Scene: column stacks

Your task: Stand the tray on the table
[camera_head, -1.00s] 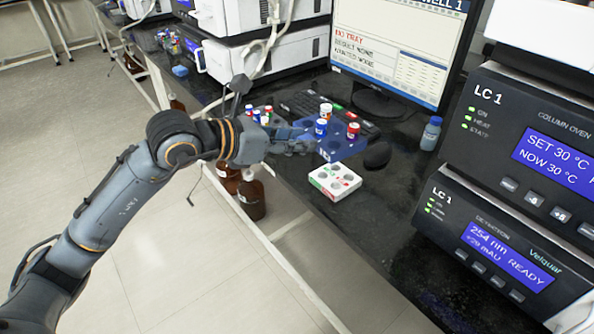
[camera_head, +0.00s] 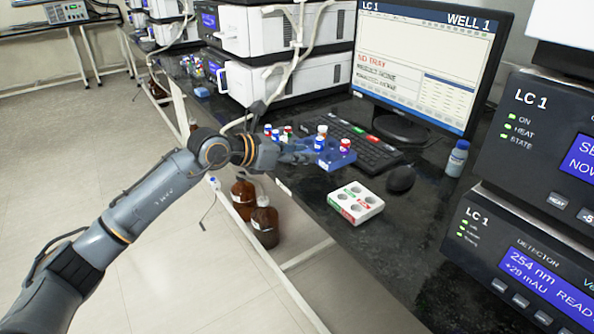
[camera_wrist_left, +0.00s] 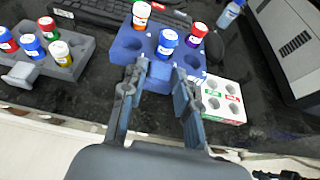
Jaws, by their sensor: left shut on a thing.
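The blue tray (camera_head: 343,162) is held by my left gripper (camera_head: 298,152), which comes in from the left. In the left wrist view the fingers (camera_wrist_left: 155,75) are shut on the near edge of the tray (camera_wrist_left: 124,47). My right gripper is not in view.
A white rack (camera_head: 357,204) with empty wells stands near the table's front edge. A grey rack (camera_wrist_left: 70,68) with several vials is left of the tray. The keyboard (camera_head: 365,150), mouse (camera_head: 401,179) and monitor (camera_head: 425,65) lie beyond. A small bottle (camera_head: 457,160) stands right.

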